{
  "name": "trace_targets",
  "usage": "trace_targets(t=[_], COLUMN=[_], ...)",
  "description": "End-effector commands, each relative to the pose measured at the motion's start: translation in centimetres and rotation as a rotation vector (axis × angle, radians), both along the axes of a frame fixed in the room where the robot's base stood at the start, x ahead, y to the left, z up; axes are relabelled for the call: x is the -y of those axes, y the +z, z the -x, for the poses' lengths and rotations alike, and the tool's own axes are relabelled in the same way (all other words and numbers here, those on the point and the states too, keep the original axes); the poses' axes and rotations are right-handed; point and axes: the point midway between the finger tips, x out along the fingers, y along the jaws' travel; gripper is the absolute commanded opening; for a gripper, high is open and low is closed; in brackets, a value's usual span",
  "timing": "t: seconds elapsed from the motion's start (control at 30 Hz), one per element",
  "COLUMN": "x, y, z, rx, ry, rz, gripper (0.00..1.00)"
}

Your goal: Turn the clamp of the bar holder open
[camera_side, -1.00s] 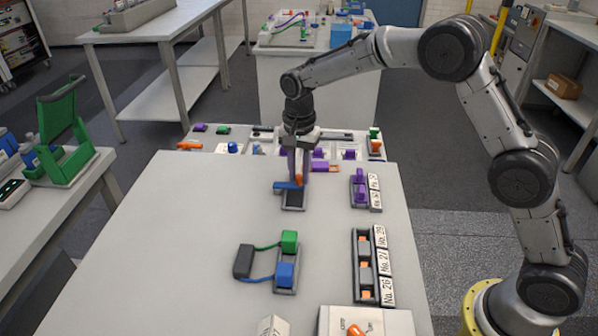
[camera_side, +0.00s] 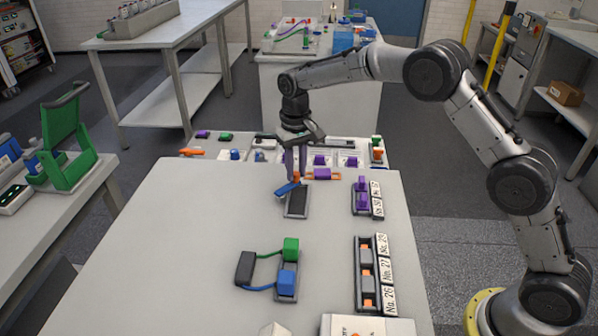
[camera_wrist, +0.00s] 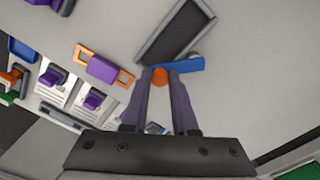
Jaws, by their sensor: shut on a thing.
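The bar holder (camera_side: 299,203) is a dark grey, shallow tray lying on the white table. It shows at the top of the wrist view (camera_wrist: 163,42). Its clamp is a blue bar (camera_side: 286,189) at the holder's far end, set at a slant in the side view and sticking out past the left edge. In the wrist view the blue clamp bar (camera_wrist: 190,64) lies by the holder's end. An orange knob (camera_wrist: 160,76) sits on the clamp. My gripper (camera_wrist: 162,73) points down with its two fingers shut on the orange knob. The fingers partly hide the clamp.
A purple block on an orange bar (camera_side: 322,174) lies close behind the holder. Purple pieces in a holder (camera_side: 361,195) stand to the right. Green and blue blocks joined by cables to a dark box (camera_side: 245,268) lie nearer. The table's left side is clear.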

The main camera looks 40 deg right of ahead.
Motion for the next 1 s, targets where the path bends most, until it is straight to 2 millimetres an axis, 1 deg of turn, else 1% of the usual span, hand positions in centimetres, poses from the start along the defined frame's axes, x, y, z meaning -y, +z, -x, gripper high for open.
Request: trace_targets(t=[0.3,0.6,0.8,1.0], x=[-0.2,-0.8,-1.1,-1.3], y=[0.1,0.2,0.2,0.2], z=[-1.6,-2.8,-3.2,-3.4], rx=[0.004,0.006,0.006,0.006], ry=[0.300,0.540,0.647,0.706], rz=[0.001,0.001,0.002,0.002], gripper=[0.00,0.00,0.00,0.00])
